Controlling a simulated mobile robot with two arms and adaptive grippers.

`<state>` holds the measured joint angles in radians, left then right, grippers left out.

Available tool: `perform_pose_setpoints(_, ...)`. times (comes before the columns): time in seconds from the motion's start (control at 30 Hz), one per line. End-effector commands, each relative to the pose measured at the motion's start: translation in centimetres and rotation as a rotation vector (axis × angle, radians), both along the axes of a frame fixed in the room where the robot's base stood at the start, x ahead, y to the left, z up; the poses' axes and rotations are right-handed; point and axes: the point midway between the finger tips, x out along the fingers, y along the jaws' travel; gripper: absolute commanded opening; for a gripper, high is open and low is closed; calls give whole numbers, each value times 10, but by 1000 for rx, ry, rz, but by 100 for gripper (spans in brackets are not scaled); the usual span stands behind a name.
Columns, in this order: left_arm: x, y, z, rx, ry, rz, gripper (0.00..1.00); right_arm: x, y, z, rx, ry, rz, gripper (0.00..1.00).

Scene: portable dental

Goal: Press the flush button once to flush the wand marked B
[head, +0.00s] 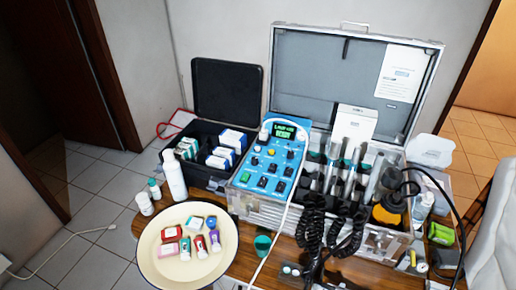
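A blue control unit (246,172) stands at the front left of an open silver case (428,62). It has a lit green display (285,131), several knobs and a few dark buttons (263,182) on its lower face. The labels are too small to read, so I cannot tell which button is the flush button. Several wands (345,168) stand upright in the case, right of the unit. Black coiled cords (311,222) hang in front of them. I cannot make out a mark B on any wand. Neither of my grippers is in view.
A cream plate (160,268) with small boxes and tubes sits at the table's front left. A white bottle (174,175) and small jars stand behind it. An open black case (227,90) holds boxes. A white cable crosses the unit's front. A green cup (262,245) stands below it.

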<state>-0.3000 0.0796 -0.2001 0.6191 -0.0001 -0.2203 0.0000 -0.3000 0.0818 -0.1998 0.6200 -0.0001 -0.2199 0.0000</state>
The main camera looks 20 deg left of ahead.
Motion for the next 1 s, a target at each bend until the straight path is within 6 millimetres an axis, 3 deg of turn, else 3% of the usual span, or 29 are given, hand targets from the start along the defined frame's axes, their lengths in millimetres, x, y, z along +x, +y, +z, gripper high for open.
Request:
perform_pose_setpoints(0.17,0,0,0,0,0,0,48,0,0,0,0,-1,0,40)
perform_pose_setpoints(0.47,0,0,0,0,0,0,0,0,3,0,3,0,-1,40)
perform_pose_setpoints(1.0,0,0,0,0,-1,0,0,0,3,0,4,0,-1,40)
